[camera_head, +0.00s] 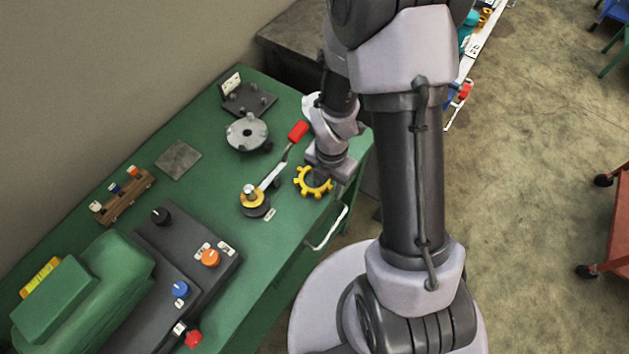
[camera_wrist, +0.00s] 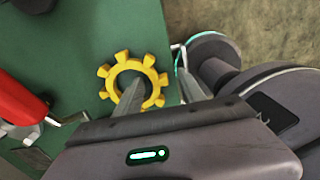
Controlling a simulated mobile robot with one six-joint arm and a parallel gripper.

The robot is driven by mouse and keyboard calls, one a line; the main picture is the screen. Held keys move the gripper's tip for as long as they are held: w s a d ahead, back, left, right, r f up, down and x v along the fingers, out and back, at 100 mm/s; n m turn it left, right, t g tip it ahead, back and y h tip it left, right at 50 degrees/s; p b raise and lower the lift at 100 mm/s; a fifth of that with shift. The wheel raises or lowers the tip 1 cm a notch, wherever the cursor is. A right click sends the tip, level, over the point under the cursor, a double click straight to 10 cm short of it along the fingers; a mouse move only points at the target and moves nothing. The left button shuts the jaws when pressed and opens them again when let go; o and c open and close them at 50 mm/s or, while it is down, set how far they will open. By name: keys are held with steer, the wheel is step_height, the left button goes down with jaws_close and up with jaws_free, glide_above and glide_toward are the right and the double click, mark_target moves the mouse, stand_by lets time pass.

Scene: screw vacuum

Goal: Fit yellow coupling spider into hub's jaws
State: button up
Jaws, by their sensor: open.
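The yellow coupling spider (camera_head: 314,190), a ring with several outer lobes, lies on the green bench near its right edge. It also shows in the wrist view (camera_wrist: 106,86). My gripper (camera_head: 330,177) is right at it from above and open. In the wrist view my gripper (camera_wrist: 160,76) has one finger over the ring's hole and the other outside the ring on the right. I cannot tell whether either finger touches the spider. The hub appears to be the grey disc with raised jaws (camera_head: 247,133), up and left of the spider on the bench.
A red-handled lever (camera_head: 298,131) stands close left of my gripper; its handle also shows in the wrist view (camera_wrist: 18,102). A dark plate with posts (camera_head: 249,98), a flat grey plate (camera_head: 177,160) and a knob panel (camera_head: 188,254) share the green bench (camera_head: 130,238).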

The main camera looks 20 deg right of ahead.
steer(key=shift+r, duration=0.1)
jaws_close()
